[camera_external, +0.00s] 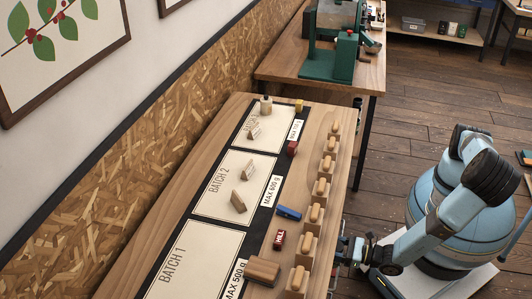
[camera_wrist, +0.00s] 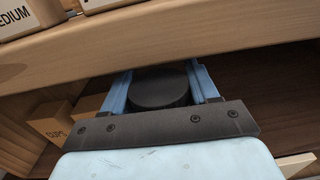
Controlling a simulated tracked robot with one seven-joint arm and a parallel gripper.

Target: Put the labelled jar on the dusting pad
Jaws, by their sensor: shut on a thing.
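My gripper (camera_external: 347,250) is low beside the right edge of the wooden bench in the external view. In the wrist view my gripper's two light-blue fingers (camera_wrist: 162,90) are shut on a dark round-topped thing (camera_wrist: 160,87), one finger on each side. It could be the lid of the labelled jar, but no label shows. The held thing is close under the bench edge (camera_wrist: 190,35), and its lower part is hidden. I cannot make out a dusting pad for certain in either view.
Boxes (camera_wrist: 50,122) stand below the bench edge. A green machine (camera_external: 330,52) stands behind.

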